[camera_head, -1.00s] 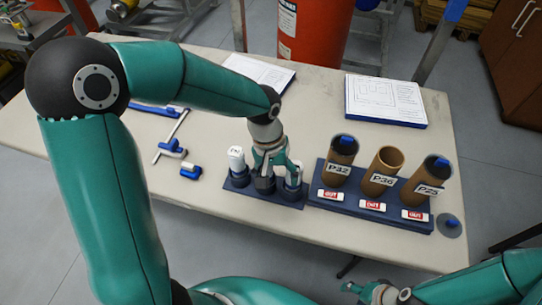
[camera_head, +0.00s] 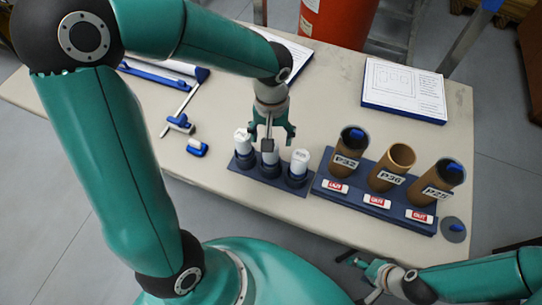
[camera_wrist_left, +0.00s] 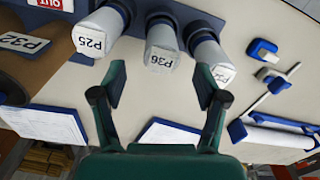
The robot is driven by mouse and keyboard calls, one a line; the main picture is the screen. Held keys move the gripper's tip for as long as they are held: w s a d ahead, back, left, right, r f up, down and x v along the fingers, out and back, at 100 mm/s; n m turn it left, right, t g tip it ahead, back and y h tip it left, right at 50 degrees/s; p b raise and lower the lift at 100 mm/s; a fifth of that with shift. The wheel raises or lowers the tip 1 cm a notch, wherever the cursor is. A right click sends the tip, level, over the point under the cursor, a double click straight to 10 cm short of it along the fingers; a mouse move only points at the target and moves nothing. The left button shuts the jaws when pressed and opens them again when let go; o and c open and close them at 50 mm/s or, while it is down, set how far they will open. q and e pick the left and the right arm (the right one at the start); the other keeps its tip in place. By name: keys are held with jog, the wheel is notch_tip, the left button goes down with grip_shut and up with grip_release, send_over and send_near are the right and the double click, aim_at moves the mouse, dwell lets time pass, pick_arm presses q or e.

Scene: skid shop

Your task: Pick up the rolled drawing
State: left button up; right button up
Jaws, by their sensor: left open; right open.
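Three white rolled drawings stand upright in a dark blue holder (camera_head: 243,172) on the table: a left one (camera_head: 242,141), a middle one (camera_head: 270,157) and a right one (camera_head: 300,163). In the left wrist view their labels read P25 (camera_wrist_left: 97,33), P36 (camera_wrist_left: 162,46) and one hard to read, perhaps P32 (camera_wrist_left: 213,62). My left gripper (camera_head: 272,134) is open and empty above the middle roll. In the left wrist view its fingers (camera_wrist_left: 161,84) are spread either side of P36, short of it. My right gripper (camera_head: 366,270) is open and empty beyond the table's front edge.
Brown tubes P32 (camera_head: 346,155), P36 (camera_head: 391,168) and P25 (camera_head: 437,183) stand in a blue rack right of the holder. A round cap (camera_head: 453,230) lies beside it. Drawing sheets (camera_head: 404,90) lie behind. Blue tools (camera_head: 180,122) lie at left.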

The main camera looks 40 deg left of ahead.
aim_at(271, 158)
pick_arm(q)
notch_tip(271, 158, down, 6)
jog(key=shift+a+r+p, duration=0.1)
jog(key=shift+p, duration=0.3)
grip_shut()
dwell(0.3)
